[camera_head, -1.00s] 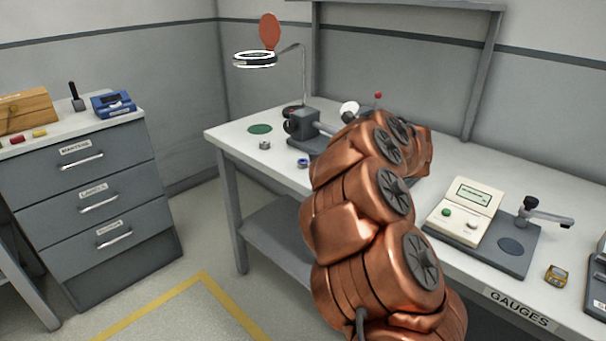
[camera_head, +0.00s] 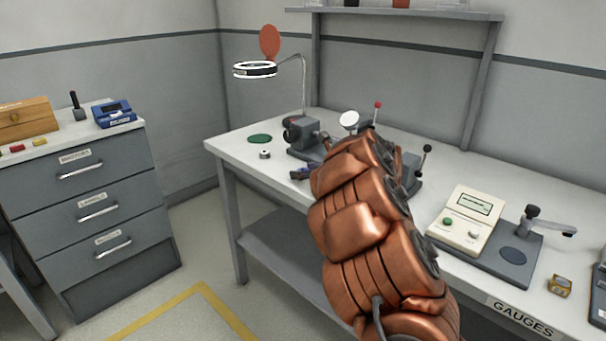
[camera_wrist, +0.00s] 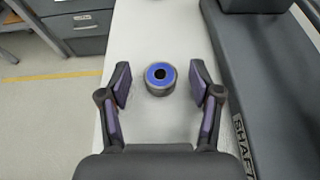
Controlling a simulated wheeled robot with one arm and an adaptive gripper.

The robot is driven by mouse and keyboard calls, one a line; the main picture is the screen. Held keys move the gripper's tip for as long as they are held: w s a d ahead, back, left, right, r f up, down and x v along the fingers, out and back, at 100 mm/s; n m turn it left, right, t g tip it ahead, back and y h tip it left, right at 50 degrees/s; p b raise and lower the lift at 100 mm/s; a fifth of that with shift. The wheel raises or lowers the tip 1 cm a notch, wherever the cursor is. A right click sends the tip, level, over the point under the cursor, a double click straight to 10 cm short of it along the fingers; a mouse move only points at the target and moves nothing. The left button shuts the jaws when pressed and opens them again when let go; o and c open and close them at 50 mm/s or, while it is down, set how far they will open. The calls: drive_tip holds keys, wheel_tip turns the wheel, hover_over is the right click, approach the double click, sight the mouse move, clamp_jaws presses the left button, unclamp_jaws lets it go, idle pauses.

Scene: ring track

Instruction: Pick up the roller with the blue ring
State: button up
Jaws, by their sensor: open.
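The roller with the blue ring (camera_wrist: 160,79) stands upright on the white bench, seen from above in the wrist view. It is a short dark grey cylinder with a blue ring on top and a dark centre hole. My gripper (camera_wrist: 160,80) is open, with one finger on each side of the roller and a gap on both sides.
Another roller (camera_head: 265,154) stands left of my gripper, near a green disc (camera_head: 260,139). A dark grey fixture (camera_wrist: 262,85) lies close on the right in the wrist view. A cream gauge box (camera_head: 466,222) stands further right on the bench (camera_head: 222,140).

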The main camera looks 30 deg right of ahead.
clamp_jaws()
idle(0.5)
